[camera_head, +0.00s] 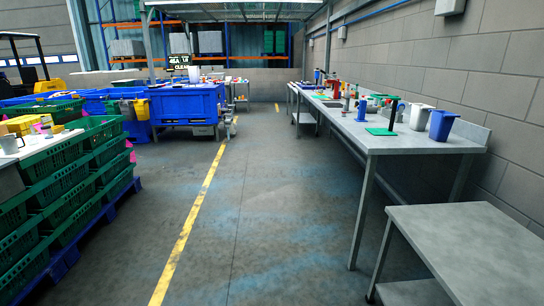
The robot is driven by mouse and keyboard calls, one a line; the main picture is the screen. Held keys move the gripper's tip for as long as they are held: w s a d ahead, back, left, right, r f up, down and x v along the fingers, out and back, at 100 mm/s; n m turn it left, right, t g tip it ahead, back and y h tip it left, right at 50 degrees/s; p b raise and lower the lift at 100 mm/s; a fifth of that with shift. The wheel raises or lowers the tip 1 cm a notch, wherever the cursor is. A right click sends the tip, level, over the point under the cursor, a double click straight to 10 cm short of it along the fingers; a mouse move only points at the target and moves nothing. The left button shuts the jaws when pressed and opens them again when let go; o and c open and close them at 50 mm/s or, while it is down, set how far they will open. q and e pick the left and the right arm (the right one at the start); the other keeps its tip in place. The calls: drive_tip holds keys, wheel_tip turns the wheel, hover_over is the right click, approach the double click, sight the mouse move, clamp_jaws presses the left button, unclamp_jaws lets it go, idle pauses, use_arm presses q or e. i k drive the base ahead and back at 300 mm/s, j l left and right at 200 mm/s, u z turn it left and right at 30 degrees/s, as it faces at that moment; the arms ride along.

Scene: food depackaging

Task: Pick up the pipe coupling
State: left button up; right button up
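I cannot pick out the pipe coupling for certain. Many small items stand on the long steel table (440,143) on the right, and most are too small to tell apart. Neither of my grippers is in view.
A low steel table (470,245) stands close at the front right. Stacked green crates (60,190) on a blue pallet (65,262) line the left. Blue bins (185,105) stand beyond them. The floor between, with a yellow line (195,215), is clear.

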sight(347, 95)
drive_tip(key=i, duration=3.2)
drive_tip(key=i+z, duration=0.25)
drive_tip(key=i, duration=0.2)
drive_tip(key=i+j+z, duration=0.25)
drive_tip(key=i, duration=0.15)
drive_tip(key=i+j+z, duration=0.25)
drive_tip(key=i, duration=0.2)
drive_tip(key=i+j+z, duration=0.2)
drive_tip(key=i, duration=0.2)
